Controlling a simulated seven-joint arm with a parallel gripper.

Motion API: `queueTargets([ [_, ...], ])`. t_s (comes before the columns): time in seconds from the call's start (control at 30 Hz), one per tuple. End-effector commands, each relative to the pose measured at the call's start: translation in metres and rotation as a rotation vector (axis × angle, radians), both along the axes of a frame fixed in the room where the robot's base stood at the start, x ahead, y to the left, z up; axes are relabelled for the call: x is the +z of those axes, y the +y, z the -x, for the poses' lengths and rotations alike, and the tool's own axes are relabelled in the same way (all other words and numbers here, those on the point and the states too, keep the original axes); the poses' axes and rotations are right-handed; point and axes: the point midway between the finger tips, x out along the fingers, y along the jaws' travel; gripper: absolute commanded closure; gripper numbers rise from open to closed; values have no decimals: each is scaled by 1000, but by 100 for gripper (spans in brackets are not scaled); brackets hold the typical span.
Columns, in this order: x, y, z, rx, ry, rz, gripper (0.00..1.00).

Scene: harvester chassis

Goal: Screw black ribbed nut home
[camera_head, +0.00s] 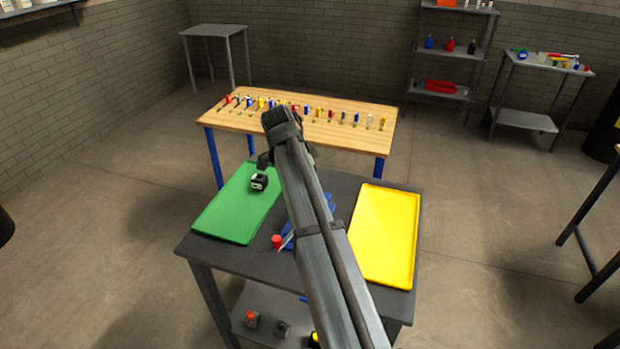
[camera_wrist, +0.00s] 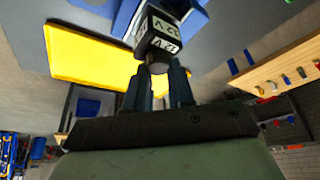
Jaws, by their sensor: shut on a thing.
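A black box with white "12 V" labels (camera_wrist: 160,30) shows beyond my fingertips in the wrist view. In the head view the black box (camera_head: 259,183) is over the upper part of the green tray (camera_head: 232,218). My gripper (camera_wrist: 158,72) is shut on a small dark round piece, which looks like the black ribbed nut (camera_wrist: 158,64), right against the box. The ribs are too small to make out, and whether the thread is engaged cannot be told. In the head view my gripper (camera_head: 264,163) is just above the box, small and partly hidden by my arm.
The yellow tray (camera_head: 385,235) lies on the right of the dark table. A blue item (camera_head: 328,203) and a red-topped piece (camera_head: 276,242) lie between the trays, partly behind my arm. A wooden bench (camera_head: 345,135) with several small coloured items stands behind.

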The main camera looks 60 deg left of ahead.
Motion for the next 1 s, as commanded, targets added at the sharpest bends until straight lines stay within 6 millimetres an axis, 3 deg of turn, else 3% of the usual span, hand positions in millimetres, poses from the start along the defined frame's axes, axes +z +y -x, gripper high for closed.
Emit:
queueTargets([
  [0.5, 0, 1, 0, -426, 1, 1, 100],
  [1.0, 0, 2, -1, -527, 1, 1, 100],
])
